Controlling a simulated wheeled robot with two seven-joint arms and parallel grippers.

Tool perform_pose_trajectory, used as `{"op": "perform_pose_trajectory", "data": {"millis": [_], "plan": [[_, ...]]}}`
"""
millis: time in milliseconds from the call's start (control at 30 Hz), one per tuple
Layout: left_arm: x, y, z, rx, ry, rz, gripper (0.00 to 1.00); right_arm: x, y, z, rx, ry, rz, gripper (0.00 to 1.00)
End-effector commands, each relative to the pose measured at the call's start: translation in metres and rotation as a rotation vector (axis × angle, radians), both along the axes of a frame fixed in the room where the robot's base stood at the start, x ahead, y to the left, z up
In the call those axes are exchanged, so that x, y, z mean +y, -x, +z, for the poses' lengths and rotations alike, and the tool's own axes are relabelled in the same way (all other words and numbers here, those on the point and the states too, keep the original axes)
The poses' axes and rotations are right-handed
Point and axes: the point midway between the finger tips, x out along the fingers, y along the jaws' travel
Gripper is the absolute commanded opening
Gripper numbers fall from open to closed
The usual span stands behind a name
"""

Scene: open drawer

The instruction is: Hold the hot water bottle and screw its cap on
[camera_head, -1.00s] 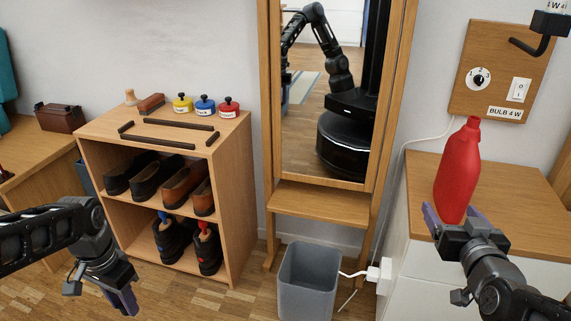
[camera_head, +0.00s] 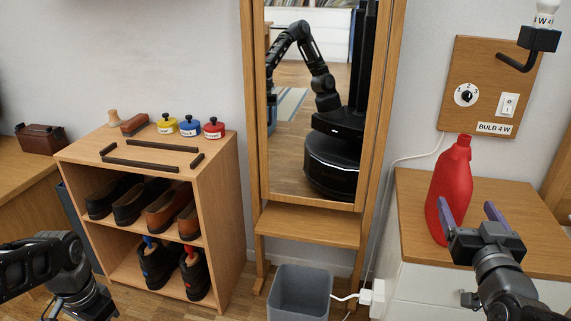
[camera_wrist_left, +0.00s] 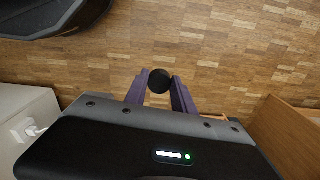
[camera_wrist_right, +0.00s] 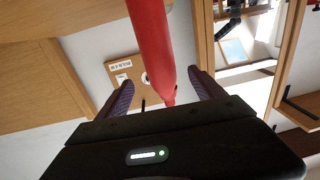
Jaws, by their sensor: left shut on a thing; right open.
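The red hot water bottle (camera_head: 451,186) stands upright on the wooden top of the white cabinet at the right. My right gripper (camera_head: 472,208) is open on its near side, one finger overlapping the bottle's lower right edge. In the right wrist view the bottle (camera_wrist_right: 151,45) shows between the spread fingers (camera_wrist_right: 163,92), with no clear contact. A round black thing, seemingly the cap (camera_wrist_left: 159,81), is between the fingertips of my left gripper (camera_wrist_left: 158,85), which is shut on it. In the head view the left fingers are below the lower left edge.
The cabinet top (camera_head: 520,215) is clear right of the bottle. A wall board (camera_head: 490,85) with dial and switch is behind it. A mirror stand (camera_head: 310,222) and grey bin (camera_head: 300,290) are in the middle. A shoe shelf (camera_head: 215,160) stands left.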

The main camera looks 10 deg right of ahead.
Motion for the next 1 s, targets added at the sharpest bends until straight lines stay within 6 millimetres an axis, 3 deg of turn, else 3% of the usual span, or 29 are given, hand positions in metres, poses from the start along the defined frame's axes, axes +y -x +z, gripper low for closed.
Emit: {"op": "perform_pose_trajectory", "data": {"millis": [33, 267, 433, 867, 1000], "plan": [[0.000, 0.000, 0.021, -0.001, 0.000, 0.000, 0.00, -0.001, -0.005, 0.009, 0.008, -0.003, -0.001, 0.78], [0.000, 0.000, 0.059, 0.000, 0.000, 0.000, 0.00, -0.004, -0.019, 0.007, 0.007, -0.001, 0.001, 0.78], [0.000, 0.000, 0.046, 0.000, 0.000, 0.000, 0.00, -0.010, -0.037, -0.001, -0.001, 0.000, 0.001, 0.78], [0.000, 0.000, 0.045, 0.000, 0.000, 0.000, 0.00, -0.011, -0.042, 0.000, 0.000, 0.000, 0.001, 0.78], [0.000, 0.000, 0.038, 0.000, 0.000, 0.000, 0.00, -0.013, -0.055, -0.002, 0.000, 0.000, 0.002, 0.78]]}}
